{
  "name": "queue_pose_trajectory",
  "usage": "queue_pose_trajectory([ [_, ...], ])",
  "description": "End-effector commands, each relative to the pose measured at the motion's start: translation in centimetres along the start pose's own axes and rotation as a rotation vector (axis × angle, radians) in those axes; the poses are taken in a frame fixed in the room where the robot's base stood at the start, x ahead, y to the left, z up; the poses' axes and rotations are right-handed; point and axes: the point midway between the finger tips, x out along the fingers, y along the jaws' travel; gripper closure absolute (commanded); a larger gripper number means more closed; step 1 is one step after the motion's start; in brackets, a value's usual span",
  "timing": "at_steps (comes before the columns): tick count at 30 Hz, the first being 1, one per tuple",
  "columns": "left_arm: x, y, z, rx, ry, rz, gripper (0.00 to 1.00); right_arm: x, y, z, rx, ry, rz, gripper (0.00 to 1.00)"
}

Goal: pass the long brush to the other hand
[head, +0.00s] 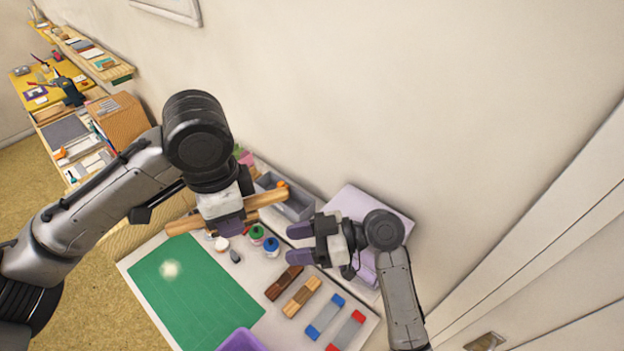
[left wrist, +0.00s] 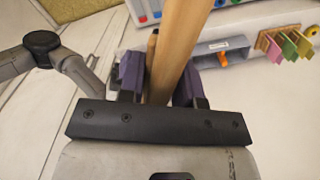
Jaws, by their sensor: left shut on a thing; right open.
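The long brush (head: 267,197) has a pale wooden handle and is held crosswise above the table. My left gripper (head: 230,226) is shut on it near its middle, and both ends stick out past the purple fingers. In the left wrist view the wooden handle (left wrist: 184,42) runs up between the two fingers (left wrist: 160,82). My right gripper (head: 300,244) is open and empty, to the right of and apart from the brush, with its fingers pointing left toward my left gripper. The brush's bristles cannot be made out.
A green mat (head: 190,285) lies on the table. Green (head: 257,233) and blue (head: 271,247) ink bottles stand near its far edge. A grey bin (head: 296,206) and a lilac box (head: 372,205) stand by the wall.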

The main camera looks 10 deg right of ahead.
Motion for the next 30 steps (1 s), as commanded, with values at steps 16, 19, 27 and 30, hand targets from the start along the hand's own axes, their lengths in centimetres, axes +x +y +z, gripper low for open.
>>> queue_pose_trajectory([
  [16,0.0,0.0,0.0,0.0,0.0,0.0,0.93,-5.1,2.0,-12.0,-0.168,0.173,-0.379,0.49],
  [19,0.0,0.0,0.0,0.0,0.0,0.0,0.93,-5.2,1.9,-12.6,-0.172,0.181,-0.395,0.49],
  [27,0.0,0.0,0.0,0.0,0.0,0.0,0.93,-2.4,0.6,-13.2,-0.173,0.186,-0.402,0.49],
  [30,0.0,0.0,0.0,0.0,0.0,0.0,0.93,-1.3,0.1,-13.3,-0.172,0.184,-0.401,0.49],
])
